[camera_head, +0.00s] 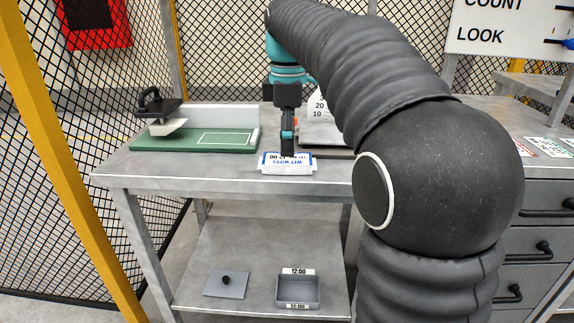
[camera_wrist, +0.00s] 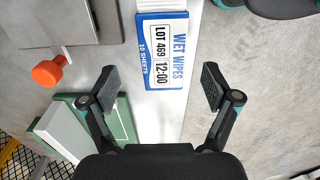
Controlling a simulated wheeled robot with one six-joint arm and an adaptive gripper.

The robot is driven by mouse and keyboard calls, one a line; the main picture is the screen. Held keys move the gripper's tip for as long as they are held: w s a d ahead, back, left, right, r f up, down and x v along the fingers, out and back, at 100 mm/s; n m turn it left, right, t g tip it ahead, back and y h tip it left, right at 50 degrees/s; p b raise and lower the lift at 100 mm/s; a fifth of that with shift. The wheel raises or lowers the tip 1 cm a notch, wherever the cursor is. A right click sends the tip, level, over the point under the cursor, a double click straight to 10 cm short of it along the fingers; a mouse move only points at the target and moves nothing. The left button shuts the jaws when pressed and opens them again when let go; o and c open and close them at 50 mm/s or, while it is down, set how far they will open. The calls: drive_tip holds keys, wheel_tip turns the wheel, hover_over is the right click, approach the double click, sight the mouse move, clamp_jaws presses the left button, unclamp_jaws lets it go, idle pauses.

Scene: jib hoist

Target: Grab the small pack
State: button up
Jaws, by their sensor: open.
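The small pack (camera_head: 287,162) is a flat white and blue packet lying on the grey bench top near its front edge. In the wrist view the pack (camera_wrist: 162,50) reads "WET WIPES", "LOT 469", "12:00" and "10 SHEETS". My gripper (camera_wrist: 160,87) is open, with one finger to each side of the pack's line. The pack's near end lies about level with the fingertips in that view, and nothing is between the fingers. In the head view my gripper (camera_head: 288,150) points down just above or behind the pack; the exact gap cannot be told.
A green board (camera_head: 195,140) with a black-handled press stands left on the bench. A scale-like device (camera_head: 320,120) is behind the pack, and an orange knob (camera_wrist: 48,71) shows in the wrist view. The lower shelf holds a grey tray (camera_head: 298,290) and a knobbed lid (camera_head: 227,284).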

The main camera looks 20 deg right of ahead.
sight(288, 158)
drive_tip(key=f, duration=0.4)
drive_tip(key=shift+s+a+f+b, duration=0.1)
drive_tip(key=shift+s+f+b, duration=0.1)
drive_tip(key=shift+b, duration=0.1)
drive_tip(key=c, duration=1.3)
drive_tip(key=shift+o, duration=0.2)
drive_tip(key=shift+r, duration=0.1)
